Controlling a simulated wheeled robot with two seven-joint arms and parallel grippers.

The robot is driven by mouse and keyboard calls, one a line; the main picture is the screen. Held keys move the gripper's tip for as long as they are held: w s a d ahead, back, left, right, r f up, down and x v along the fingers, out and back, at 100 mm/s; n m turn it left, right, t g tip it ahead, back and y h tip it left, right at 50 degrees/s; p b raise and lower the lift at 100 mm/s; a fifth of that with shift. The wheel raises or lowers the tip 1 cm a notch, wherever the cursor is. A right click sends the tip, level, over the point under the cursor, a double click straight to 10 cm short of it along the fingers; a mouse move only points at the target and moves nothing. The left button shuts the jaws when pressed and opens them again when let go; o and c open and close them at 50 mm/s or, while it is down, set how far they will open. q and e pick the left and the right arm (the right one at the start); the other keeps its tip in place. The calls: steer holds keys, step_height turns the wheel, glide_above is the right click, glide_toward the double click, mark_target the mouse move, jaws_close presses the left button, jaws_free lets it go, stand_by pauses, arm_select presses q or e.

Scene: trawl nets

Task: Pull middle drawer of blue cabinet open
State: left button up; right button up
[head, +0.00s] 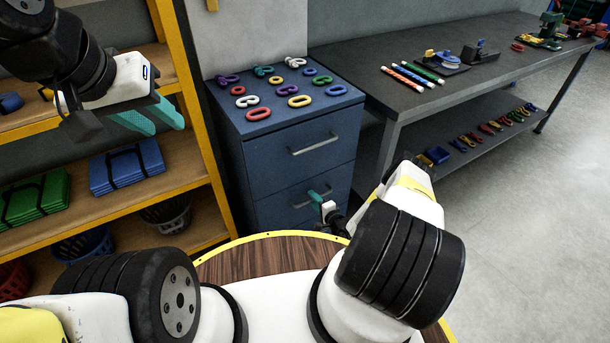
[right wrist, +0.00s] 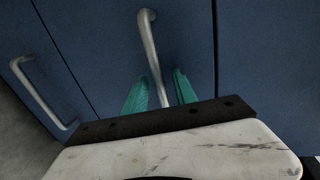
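The blue cabinet (head: 290,165) stands ahead with its drawers looking shut. The top drawer's handle (head: 313,146) is clear. The middle drawer's front (head: 285,205) is below it, flush with the cabinet. My right gripper (head: 318,194) is at the middle drawer's handle. In the right wrist view, that metal handle (right wrist: 151,50) runs between the two teal fingers of my right gripper (right wrist: 160,90). The fingers stand apart, with a gap on each side of the handle. A second handle (right wrist: 38,90) is at the left. My left gripper (head: 150,117) is raised at upper left, empty, its teal fingers apart.
Several coloured rings and shackles lie on the cabinet top (head: 240,127). A yellow-framed shelf (head: 188,105) with blue and green bundles stands at left. A dark workbench (head: 440,100) with tools stands at right. Open floor (head: 540,200) lies at lower right.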

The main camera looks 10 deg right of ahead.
steer(key=shift+w+a, duration=0.1)
steer(key=shift+w, duration=0.2)
jaws_close()
stand_by(1.3)
